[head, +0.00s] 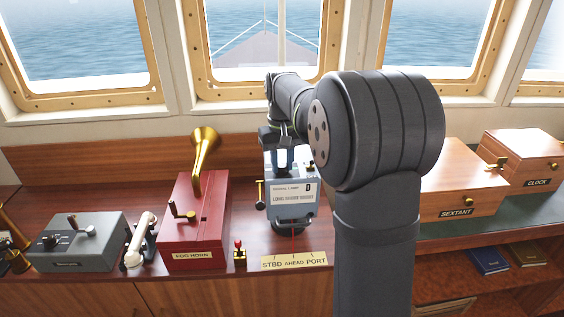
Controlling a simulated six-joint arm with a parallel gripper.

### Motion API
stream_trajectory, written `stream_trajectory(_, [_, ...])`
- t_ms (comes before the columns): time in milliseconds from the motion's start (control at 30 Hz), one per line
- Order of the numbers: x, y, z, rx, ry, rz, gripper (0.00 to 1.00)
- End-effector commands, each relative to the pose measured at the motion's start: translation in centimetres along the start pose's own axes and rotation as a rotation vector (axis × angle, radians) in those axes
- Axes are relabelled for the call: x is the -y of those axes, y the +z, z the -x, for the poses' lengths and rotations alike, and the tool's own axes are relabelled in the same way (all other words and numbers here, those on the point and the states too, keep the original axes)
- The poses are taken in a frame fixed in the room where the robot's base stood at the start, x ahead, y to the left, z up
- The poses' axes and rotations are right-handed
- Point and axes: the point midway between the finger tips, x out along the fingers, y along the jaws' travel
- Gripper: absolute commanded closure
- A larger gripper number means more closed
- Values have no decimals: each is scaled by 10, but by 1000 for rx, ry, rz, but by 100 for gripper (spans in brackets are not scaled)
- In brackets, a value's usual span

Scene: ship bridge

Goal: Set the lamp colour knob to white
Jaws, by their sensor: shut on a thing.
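The grey-blue signal lamp box (292,200) stands upright on the wooden console in the middle of the head view. Its front has a pale label with a large "D" and a line on long and short signals. My gripper (285,160) points down at the top of the box, left of its middle. It is shut on the lamp colour knob there, which the fingers mostly hide. I cannot read the knob's setting. A small dark part with a brassy bit (310,165) shows on the box top to the right of my fingers.
A red fog horn box (195,225) with a brass horn stands to the left. Beyond it are a white handset (139,240) and a grey lever box (78,243). A brass "STBD AHEAD PORT" plate (294,261) lies in front. A sextant box (460,180) is at right.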

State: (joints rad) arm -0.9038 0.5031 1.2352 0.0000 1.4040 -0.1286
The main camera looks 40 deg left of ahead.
Motion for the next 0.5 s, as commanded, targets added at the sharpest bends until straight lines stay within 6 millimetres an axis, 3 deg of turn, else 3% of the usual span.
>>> stream_trajectory(500, [-1, -1, 1, -4, 2, 429, 96])
